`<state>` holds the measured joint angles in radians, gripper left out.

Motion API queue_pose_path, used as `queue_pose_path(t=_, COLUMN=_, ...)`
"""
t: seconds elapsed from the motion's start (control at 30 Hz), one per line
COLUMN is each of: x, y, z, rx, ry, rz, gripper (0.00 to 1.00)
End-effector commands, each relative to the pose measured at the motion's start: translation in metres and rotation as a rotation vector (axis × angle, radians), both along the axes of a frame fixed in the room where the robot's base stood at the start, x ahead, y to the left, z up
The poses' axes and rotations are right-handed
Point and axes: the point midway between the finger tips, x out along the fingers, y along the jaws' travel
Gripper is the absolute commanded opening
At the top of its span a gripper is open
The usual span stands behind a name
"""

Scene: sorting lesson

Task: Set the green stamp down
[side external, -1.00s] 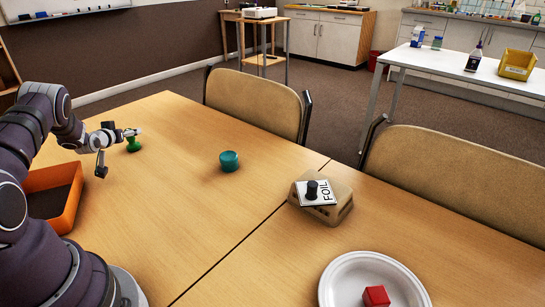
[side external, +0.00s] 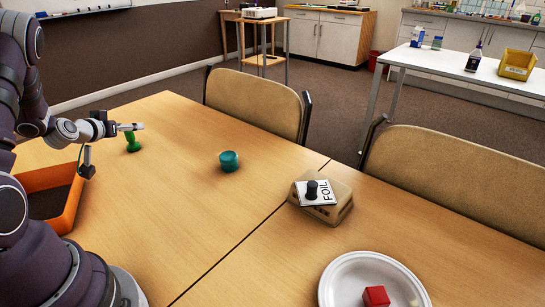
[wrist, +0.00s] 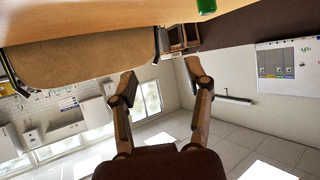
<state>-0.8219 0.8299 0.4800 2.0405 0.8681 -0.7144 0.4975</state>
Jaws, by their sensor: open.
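The green stamp (side external: 133,142) stands upright on the wooden table, towards the left, past the orange tray. My gripper (side external: 108,148) is open and empty. It is tilted sideways just left of the stamp, one finger reaching over towards the stamp's top in the picture; I cannot tell whether they touch. In the wrist view my two fingers (wrist: 163,90) are spread with nothing between them. A green piece, likely the stamp (wrist: 206,6), shows cut off at the top edge there.
An orange tray (side external: 66,214) lies beside my arm. A teal cup-like object (side external: 229,161) stands mid-table. A white plate (side external: 340,285) holds a red cube (side external: 376,296). Chairs line the far edge.

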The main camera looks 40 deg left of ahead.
Motion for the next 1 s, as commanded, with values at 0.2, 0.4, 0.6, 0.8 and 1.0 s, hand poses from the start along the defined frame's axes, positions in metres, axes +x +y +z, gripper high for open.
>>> queue_pose_path(t=0.2, x=0.061, y=-0.137, z=0.066, rx=-0.134, ry=0.133, rz=-0.395, gripper=0.51)
queue_pose_path(t=0.4, x=0.009, y=-0.260, z=0.102, rx=-0.179, ry=0.404, rz=-0.634, gripper=0.51)
queue_pose_path(t=0.6, x=-0.063, y=-0.295, z=0.107, rx=-0.171, ry=0.585, rz=-0.648, gripper=0.51)
queue_pose_path(t=0.8, x=-0.081, y=-0.297, z=0.105, rx=-0.175, ry=0.624, rz=-0.630, gripper=0.51)
queue_pose_path(t=1.0, x=-0.080, y=-0.296, z=0.106, rx=-0.175, ry=0.624, rz=-0.631, gripper=0.51)
